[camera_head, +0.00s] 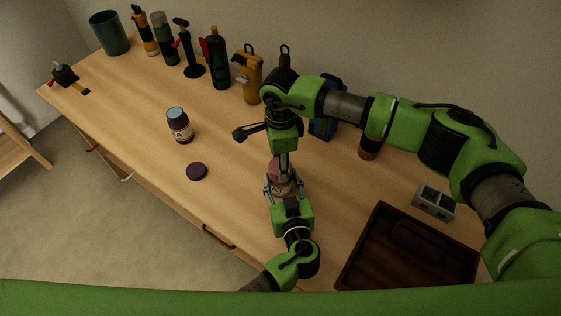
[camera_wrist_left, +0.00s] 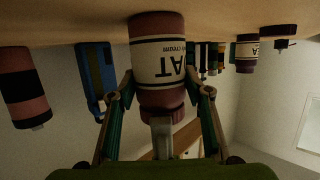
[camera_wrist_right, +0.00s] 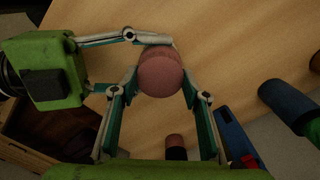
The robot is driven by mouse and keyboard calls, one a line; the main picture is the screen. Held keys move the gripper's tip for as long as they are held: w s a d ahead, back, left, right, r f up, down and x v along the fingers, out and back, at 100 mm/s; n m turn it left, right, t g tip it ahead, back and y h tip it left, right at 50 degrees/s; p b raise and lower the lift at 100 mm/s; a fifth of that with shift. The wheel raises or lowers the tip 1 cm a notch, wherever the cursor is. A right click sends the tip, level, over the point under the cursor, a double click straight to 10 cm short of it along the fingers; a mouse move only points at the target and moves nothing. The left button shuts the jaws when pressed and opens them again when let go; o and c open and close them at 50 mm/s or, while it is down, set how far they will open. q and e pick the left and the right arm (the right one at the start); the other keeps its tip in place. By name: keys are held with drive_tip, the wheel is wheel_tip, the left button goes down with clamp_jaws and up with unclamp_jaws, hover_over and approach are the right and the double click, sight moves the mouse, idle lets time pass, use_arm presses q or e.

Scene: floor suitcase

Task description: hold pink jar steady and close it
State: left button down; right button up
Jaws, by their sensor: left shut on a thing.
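The pink jar (camera_head: 281,188) stands upright on the table with a cream label. It shows upside down in the left wrist view (camera_wrist_left: 157,60). My left gripper (camera_head: 279,187) is shut on its sides. The jar's pink lid (camera_head: 274,168) is at its top; it also shows in the left wrist view (camera_wrist_left: 161,115) and, round, in the right wrist view (camera_wrist_right: 160,76). I cannot tell whether it is fully seated. My right gripper (camera_wrist_right: 161,82) points down from above, a finger on either side of the lid. Whether the fingers press on it is unclear.
A dark purple jar (camera_head: 179,126) and a separate purple lid (camera_head: 197,171) are at left. A dark tray (camera_head: 372,234) and a grey box (camera_head: 435,203) are at right. Bottles and a yellow container (camera_head: 247,78) line the back. The table's left part has free room.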

drive_tip(key=m, duration=0.5)
drive_tip(key=shift+s, duration=0.1)
drive_tip(key=o, duration=1.3)
wheel_tip(320, 180, up, 12)
use_arm(q)
drive_tip(key=c, duration=1)
unclamp_jaws()
drive_tip(key=shift+s, duration=0.1)
